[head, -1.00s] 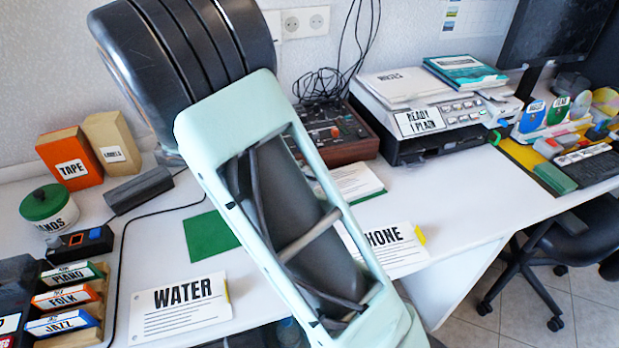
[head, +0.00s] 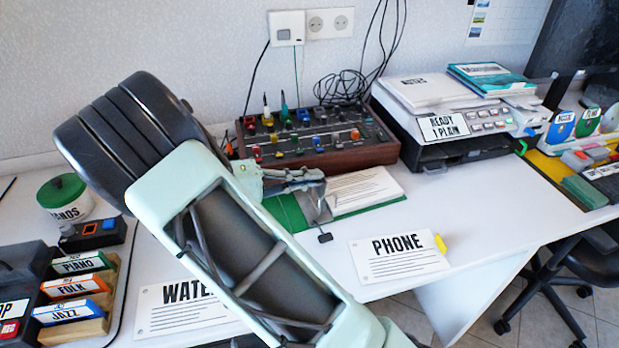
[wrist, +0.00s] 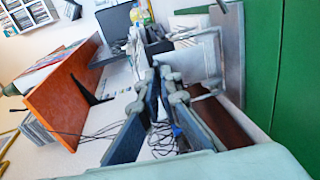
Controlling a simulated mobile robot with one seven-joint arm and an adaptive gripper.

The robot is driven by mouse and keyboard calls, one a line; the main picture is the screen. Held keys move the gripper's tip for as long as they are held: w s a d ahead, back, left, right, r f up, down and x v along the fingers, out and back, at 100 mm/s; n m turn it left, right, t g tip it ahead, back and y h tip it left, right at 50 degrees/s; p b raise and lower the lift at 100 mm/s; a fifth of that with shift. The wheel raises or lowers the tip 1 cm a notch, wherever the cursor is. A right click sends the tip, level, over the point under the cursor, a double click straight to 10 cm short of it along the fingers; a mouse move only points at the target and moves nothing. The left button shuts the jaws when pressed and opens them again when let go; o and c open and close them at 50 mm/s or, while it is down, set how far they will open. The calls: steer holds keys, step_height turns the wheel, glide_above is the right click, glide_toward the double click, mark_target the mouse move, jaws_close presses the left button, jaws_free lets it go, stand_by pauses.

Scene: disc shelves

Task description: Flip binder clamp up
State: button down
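The green binder (head: 285,212) lies on the white desk with a printed sheet (head: 362,188) on its right half. Its grey metal clamp (head: 315,204) is at the middle, with a thin arm and dark tip reaching toward the desk front. My gripper (head: 320,182) is just above the clamp; I cannot tell whether they touch. In the wrist view, the green binder cover (wrist: 290,60) fills the right side and the clamp's grey metal plate and wire (wrist: 229,55) stand right of my gripper (wrist: 158,72). The fingertips are close together and hold nothing I can see.
A mixer (head: 325,140) stands behind the binder, and a printer (head: 450,125) is to its right. PHONE (head: 398,258) and WATER (head: 180,305) cards lie in front. My forearm covers the desk left of the binder.

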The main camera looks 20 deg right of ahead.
steer(key=c, duration=2.2)
jaws_free()
steer(key=shift+o, duration=0.2)
steer(key=s+a+r, duration=0.1)
steer(key=a+r, duration=0.1)
steer(key=a, duration=1)
steer(key=shift+s, duration=0.1)
